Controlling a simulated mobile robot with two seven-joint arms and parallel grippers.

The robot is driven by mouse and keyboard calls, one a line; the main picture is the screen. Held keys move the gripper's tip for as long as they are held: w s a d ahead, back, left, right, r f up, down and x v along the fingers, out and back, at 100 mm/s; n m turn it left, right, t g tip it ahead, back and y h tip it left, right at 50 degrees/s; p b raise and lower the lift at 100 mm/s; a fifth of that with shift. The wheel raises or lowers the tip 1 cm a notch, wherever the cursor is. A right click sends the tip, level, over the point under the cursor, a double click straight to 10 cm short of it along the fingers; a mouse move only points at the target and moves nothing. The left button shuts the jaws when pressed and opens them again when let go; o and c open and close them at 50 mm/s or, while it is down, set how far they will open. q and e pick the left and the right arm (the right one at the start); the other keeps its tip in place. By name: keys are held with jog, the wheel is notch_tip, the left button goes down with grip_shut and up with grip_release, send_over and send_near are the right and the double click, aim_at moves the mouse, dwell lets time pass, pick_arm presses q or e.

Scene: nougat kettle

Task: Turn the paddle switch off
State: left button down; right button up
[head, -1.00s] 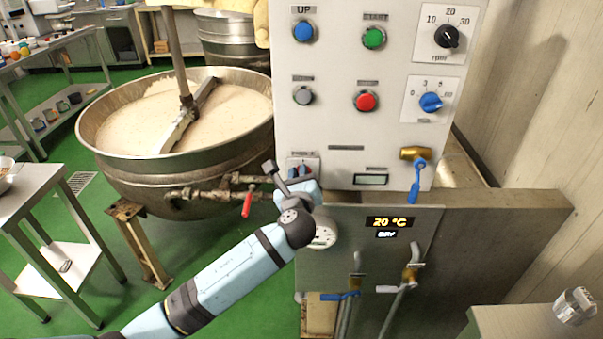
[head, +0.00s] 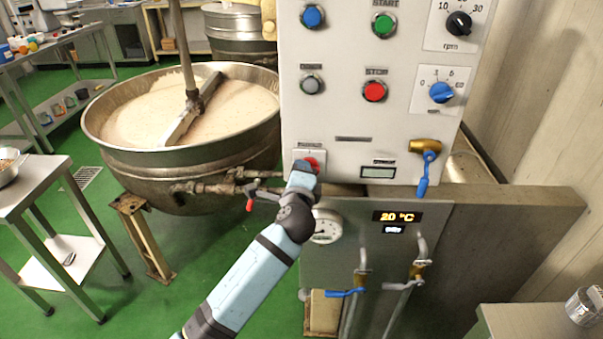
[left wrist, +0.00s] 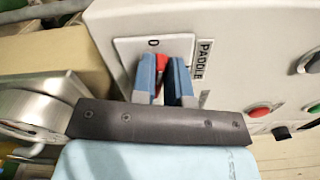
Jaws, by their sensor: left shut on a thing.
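The paddle switch is a red knob (left wrist: 161,62) on a white plate (left wrist: 128,50) at the lower left of the control panel. In the left wrist view the PADDLE label (left wrist: 203,62) and an "O" mark stand beside it. My left gripper (left wrist: 165,82) is shut on the red knob, with one blue finger on each side. In the head view the red knob (head: 313,163) shows just above my left gripper (head: 303,168), which hides part of the plate. My right gripper is in neither view.
The panel (head: 335,110) also carries blue, green, grey and red buttons and two dials. A brass valve with a blue lever (head: 423,170) sticks out to the right. The large kettle (head: 190,165) and its pipework with a red handle lie left of my arm.

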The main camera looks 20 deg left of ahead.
pick_arm(q)
jog(key=n, duration=0.1)
jog(key=n+b, duration=0.1)
jog(key=shift+f+n, duration=0.3)
jog(key=shift+n, duration=0.3)
jog(key=c, duration=1.1)
grip_release()
jog(key=shift+c, duration=0.2)
